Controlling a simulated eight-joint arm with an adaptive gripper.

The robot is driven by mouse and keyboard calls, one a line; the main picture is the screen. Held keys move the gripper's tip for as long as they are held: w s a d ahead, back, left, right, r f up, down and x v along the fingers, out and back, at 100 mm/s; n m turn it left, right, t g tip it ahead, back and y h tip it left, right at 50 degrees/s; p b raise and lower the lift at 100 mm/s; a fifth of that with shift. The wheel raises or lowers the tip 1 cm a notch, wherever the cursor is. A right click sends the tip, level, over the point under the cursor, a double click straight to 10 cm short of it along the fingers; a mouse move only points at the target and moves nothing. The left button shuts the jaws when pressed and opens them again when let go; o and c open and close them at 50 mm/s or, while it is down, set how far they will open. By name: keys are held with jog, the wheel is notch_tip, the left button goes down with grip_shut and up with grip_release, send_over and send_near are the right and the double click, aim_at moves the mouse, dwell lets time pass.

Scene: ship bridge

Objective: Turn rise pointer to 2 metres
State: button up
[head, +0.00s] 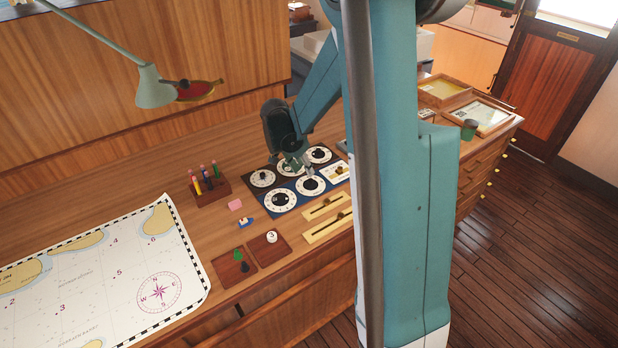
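A panel of round white dials with dark centre knobs stands on the wooden desk. Its back row has a left dial (262,178), a middle dial partly hidden by my gripper, and a right dial (319,155). Its front row has a left dial (281,199) and a middle dial (310,186). The dial labels are too small to read, so I cannot tell which one carries the rise pointer. My gripper (295,167) points down at the back-row middle dial. I cannot tell whether its fingers touch or grip a knob.
Brass sliders (326,207) lie in front of the dials. Small wooden trays (234,268), a pen holder (211,191) and a pink block (235,204) lie to the left. A sea chart (90,270) covers the desk's left. A lamp (154,88) hangs above. My arm hides the desk's right part.

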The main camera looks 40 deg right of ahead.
aim_at(310, 180)
jog(key=shift+f, duration=0.1)
jog(key=shift+x, duration=3.8)
jog(key=shift+c, duration=0.2)
jog(key=c, duration=0.9)
